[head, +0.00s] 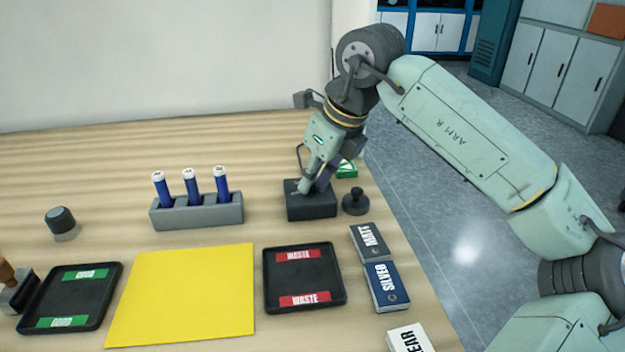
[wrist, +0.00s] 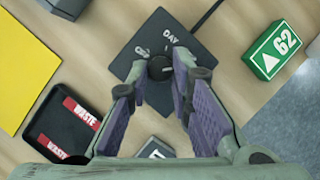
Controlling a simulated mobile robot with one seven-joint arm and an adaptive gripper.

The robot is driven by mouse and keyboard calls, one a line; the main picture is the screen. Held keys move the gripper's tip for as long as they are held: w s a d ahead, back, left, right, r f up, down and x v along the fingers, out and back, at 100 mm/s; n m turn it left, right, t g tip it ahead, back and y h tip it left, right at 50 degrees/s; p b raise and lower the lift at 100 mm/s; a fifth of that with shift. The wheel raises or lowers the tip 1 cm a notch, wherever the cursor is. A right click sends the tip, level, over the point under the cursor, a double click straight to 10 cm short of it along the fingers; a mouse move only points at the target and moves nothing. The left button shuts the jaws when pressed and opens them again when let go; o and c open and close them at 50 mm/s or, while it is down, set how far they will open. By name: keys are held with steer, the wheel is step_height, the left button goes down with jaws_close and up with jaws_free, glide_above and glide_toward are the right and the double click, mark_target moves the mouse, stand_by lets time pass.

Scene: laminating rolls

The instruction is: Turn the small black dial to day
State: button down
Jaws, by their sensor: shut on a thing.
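The small black dial (wrist: 160,67) sits on a dark square box (head: 311,207), which also shows in the wrist view (wrist: 150,28). Which way the dial points is too small to tell for sure. My gripper (head: 306,187) reaches down onto the box, its fingertips on either side of the dial in the wrist view (wrist: 166,80), shut on it. In the head view the fingers hide the dial.
A grey rack with blue tubes (head: 197,216) is to the left. A black waste tray (head: 303,278), yellow sheet (head: 182,295) and labelled boxes (head: 386,284) lie in front.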

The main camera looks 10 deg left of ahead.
steer(key=n, duration=0.1)
steer(key=n+g, duration=0.1)
steer(key=n, duration=0.1)
steer(key=shift+w+r+n, duration=0.1)
steer(key=shift+w+n, duration=0.15)
steer(key=shift+n, duration=0.15)
steer(key=n+g+p, duration=0.1)
steer(key=n, duration=0.2)
steer(key=shift+w+n+g, duration=0.15)
steer(key=shift+n+g, duration=0.15)
steer(key=shift+g, duration=0.1)
steer(key=n+g+p, duration=0.1)
steer(key=n, duration=0.1)
steer(key=n+g+p, duration=0.1)
steer(key=n, duration=0.2)
steer(key=shift+w+h, duration=0.2)
steer(key=shift+h, duration=0.2)
steer(key=shift+n, duration=0.4)
steer(key=c, duration=1.4)
jaws_free()
steer(key=shift+c, duration=0.2)
steer(key=v, duration=1.1)
steer(key=shift+r, duration=0.35)
